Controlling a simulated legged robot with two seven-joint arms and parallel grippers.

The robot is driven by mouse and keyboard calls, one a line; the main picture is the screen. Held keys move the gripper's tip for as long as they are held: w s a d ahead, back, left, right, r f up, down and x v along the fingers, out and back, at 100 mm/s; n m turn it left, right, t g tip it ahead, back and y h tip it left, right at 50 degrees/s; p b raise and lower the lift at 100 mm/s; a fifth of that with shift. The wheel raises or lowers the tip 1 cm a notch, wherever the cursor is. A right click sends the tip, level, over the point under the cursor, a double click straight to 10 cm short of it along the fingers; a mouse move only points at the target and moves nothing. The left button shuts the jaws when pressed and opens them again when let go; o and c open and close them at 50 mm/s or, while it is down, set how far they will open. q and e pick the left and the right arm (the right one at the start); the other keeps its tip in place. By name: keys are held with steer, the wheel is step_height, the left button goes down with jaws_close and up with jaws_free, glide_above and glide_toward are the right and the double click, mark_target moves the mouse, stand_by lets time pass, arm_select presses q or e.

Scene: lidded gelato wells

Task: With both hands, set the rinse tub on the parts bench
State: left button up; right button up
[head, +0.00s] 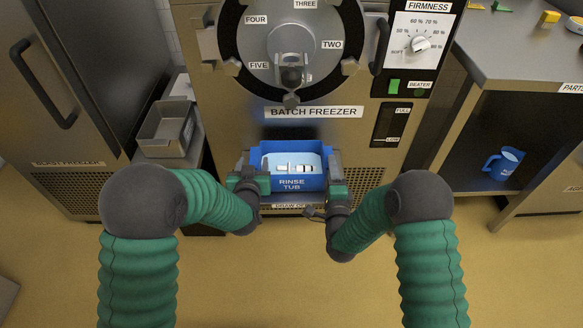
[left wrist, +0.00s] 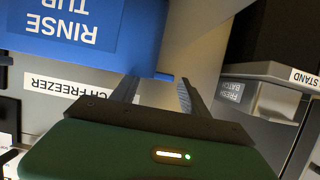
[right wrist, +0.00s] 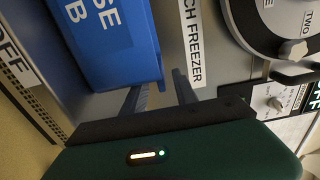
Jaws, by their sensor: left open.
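The blue rinse tub (head: 291,182) sits low against the front of the batch freezer, its label facing me and several small parts in its pale inside. My left gripper (head: 250,170) is at the tub's left side, and my right gripper (head: 336,172) is at its right side. In the left wrist view the fingers (left wrist: 156,92) are apart, beside the tub (left wrist: 90,30), with nothing seen between them. In the right wrist view the fingers (right wrist: 159,92) are likewise apart and empty beside the tub (right wrist: 105,40). The parts bench (head: 520,50) stands at the right.
Yellow and green parts (head: 549,18) lie on the bench's back part; its front top is bare. A blue jug (head: 503,163) stands on the shelf below. A metal pan (head: 166,128) is on a stand at left. The batch freezer (head: 310,125) rises behind the tub.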

mark_target(254, 159)
arm_select(q)
steer(key=x, duration=0.4)
arm_select(e)
steer(key=w, duration=0.4)
arm_select(q)
steer(key=c, duration=0.7)
arm_select(e)
steer(key=c, duration=0.7)
arm_select(q)
jaws_close()
arm_select(e)
jaws_close()
arm_select(q)
steer(key=shift+r, duration=0.1)
arm_select(e)
steer(key=shift+s+f, duration=0.1)
